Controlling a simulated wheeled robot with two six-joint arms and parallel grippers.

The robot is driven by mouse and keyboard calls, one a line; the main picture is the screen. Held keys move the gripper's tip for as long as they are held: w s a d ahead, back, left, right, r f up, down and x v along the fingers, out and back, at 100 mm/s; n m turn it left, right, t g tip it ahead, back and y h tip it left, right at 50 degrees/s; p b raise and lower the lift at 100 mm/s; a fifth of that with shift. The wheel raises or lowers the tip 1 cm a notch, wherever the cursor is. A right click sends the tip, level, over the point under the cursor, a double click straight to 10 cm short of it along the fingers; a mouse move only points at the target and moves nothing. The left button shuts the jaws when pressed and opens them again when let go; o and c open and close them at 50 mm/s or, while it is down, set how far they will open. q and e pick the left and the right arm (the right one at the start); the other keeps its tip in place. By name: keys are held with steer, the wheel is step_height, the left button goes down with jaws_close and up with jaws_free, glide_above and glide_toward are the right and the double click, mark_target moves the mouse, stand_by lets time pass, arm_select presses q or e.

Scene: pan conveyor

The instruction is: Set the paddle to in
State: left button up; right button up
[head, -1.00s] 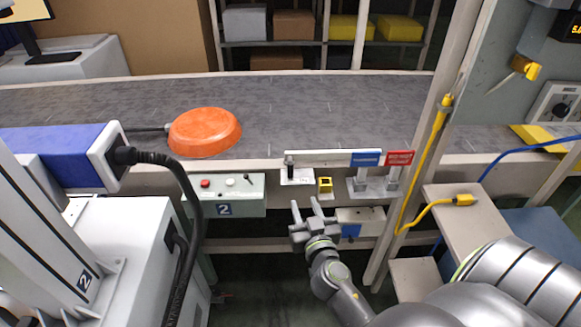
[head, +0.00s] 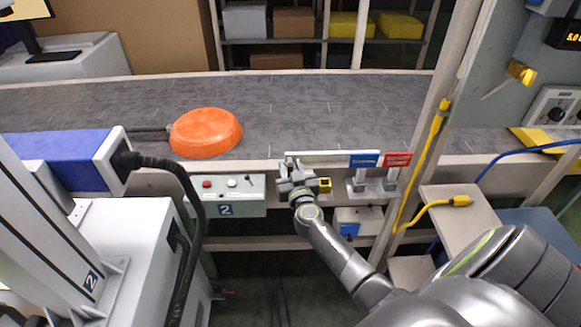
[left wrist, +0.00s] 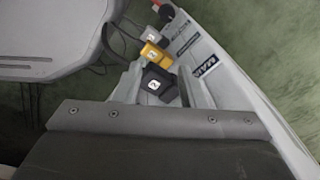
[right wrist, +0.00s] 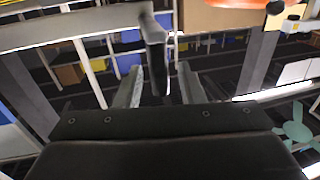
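The paddle is a long white bar (head: 325,157) lying along the near edge of the conveyor, with a blue label plate (head: 365,160) and a red label plate (head: 398,159) at its right. My right gripper (head: 290,172) is at the bar's left end, covering the dark upright handle there. In the right wrist view this handle (right wrist: 155,50) stands between the two open fingers (right wrist: 160,88), with gaps visible on both sides. My left gripper (left wrist: 157,88) appears open and empty, over the floor side of a white machine; its fingers are only partly distinct.
An orange pan (head: 206,132) lies on the grey conveyor (head: 290,105), left of the paddle. A control box (head: 226,194) marked 2 hangs left of my right gripper. A small yellow block (head: 325,185) is just right of it. A yellow cable (head: 428,150) runs along the right post.

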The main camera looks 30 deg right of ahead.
steer(key=shift+w+d, duration=0.1)
steer(key=shift+w, duration=0.05)
jaws_close()
